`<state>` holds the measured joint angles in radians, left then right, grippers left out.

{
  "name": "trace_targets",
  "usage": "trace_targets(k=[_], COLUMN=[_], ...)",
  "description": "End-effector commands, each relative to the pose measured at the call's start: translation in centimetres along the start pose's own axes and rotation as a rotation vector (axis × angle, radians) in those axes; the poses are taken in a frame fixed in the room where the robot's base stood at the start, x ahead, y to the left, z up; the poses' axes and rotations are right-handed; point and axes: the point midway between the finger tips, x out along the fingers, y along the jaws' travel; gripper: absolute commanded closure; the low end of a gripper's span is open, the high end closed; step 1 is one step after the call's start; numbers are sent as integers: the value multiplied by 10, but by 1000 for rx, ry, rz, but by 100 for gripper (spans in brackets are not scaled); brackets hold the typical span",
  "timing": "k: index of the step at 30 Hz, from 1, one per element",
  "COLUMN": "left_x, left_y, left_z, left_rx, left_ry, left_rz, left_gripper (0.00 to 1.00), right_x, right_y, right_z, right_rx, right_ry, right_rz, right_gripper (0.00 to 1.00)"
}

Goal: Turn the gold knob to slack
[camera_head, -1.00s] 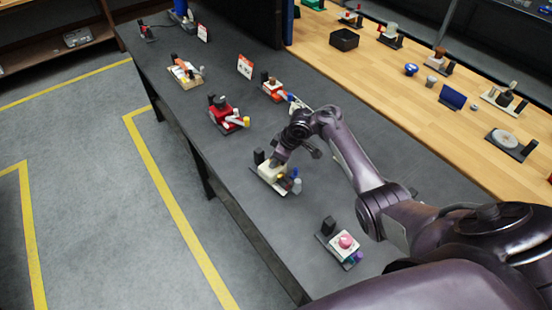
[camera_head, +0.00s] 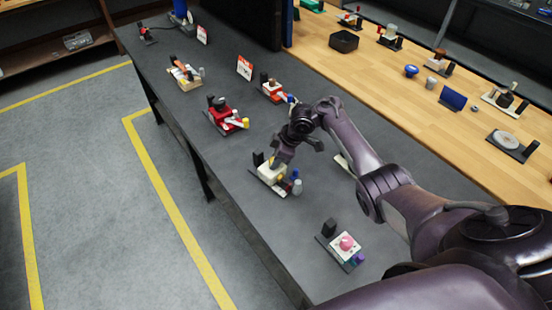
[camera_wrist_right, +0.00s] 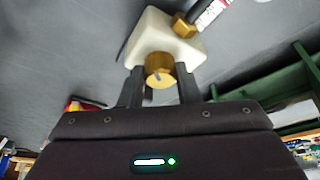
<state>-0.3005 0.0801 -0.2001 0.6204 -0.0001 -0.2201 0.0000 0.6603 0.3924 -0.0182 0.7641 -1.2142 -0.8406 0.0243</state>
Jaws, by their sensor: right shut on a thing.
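The gold knob (camera_wrist_right: 159,70) is a short round brass piece with a slot-like mark on its face. It sits on the front of a cream valve body (camera_wrist_right: 165,38) in the right wrist view. My right gripper (camera_wrist_right: 160,88) has one dark finger on each side of the knob and is shut on it. In the head view the cream valve body (camera_head: 268,172) stands on a dark base at the table's near edge, and my right gripper (camera_head: 279,160) reaches down onto it, hiding much of the knob. My left gripper is not in view.
A brass fitting (camera_wrist_right: 184,26) with a labelled tube joins the valve body. A blue-topped grey cylinder (camera_head: 297,184) stands beside it. A pink-button device (camera_head: 346,243) sits nearer, a red device (camera_head: 225,117) farther along the dark table.

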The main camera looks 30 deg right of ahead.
Motion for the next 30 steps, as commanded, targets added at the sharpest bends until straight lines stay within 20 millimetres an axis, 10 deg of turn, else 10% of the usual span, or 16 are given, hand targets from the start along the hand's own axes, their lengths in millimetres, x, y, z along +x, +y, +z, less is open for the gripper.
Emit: trace_targets(k=[24,25,30], left_x=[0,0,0], left_y=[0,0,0], left_z=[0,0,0], left_rx=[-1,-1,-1], left_ry=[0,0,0], left_rz=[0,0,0], left_gripper=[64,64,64], right_x=[0,0,0], right_y=[0,0,0], right_z=[1,1,1], right_rx=[1,1,1], right_ry=[-2,-2,-2], right_rz=[1,1,0], right_gripper=[93,69,48])
